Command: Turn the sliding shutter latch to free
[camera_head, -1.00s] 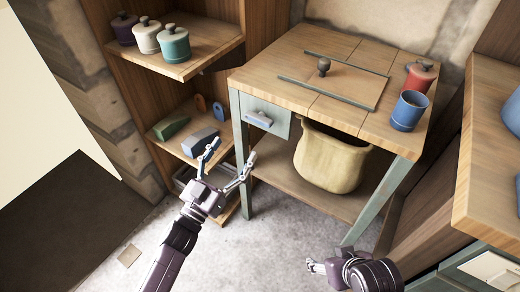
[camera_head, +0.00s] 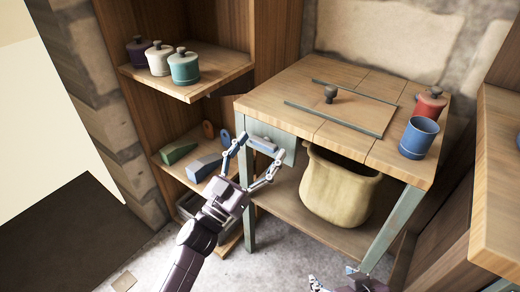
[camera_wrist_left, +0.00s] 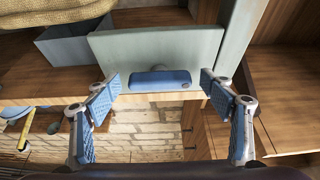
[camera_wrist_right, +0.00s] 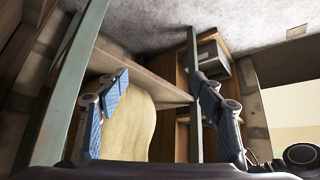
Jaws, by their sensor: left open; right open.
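A dark knob (camera_head: 330,93) stands upright on a flat wooden panel (camera_head: 350,112) between two thin rails on the bench top; I take these for the latch and shutter. My left gripper (camera_head: 260,149) is open in front of the bench's pale green drawer (camera_head: 286,148). The blue-grey drawer handle (camera_head: 263,144) lies between its fingers; it also shows in the left wrist view (camera_wrist_left: 160,79), where neither finger appears to touch it. My right gripper (camera_wrist_right: 158,78) is open and empty, low in front of the bench, partly cut off in the head view.
A red lidded pot (camera_head: 430,104) and a blue mug (camera_head: 418,138) stand on the bench's right side. A tan sack (camera_head: 338,188) sits on the lower shelf. Shelves at left hold several lidded jars (camera_head: 184,66) and blocks. A wooden counter (camera_head: 500,150) borders the right.

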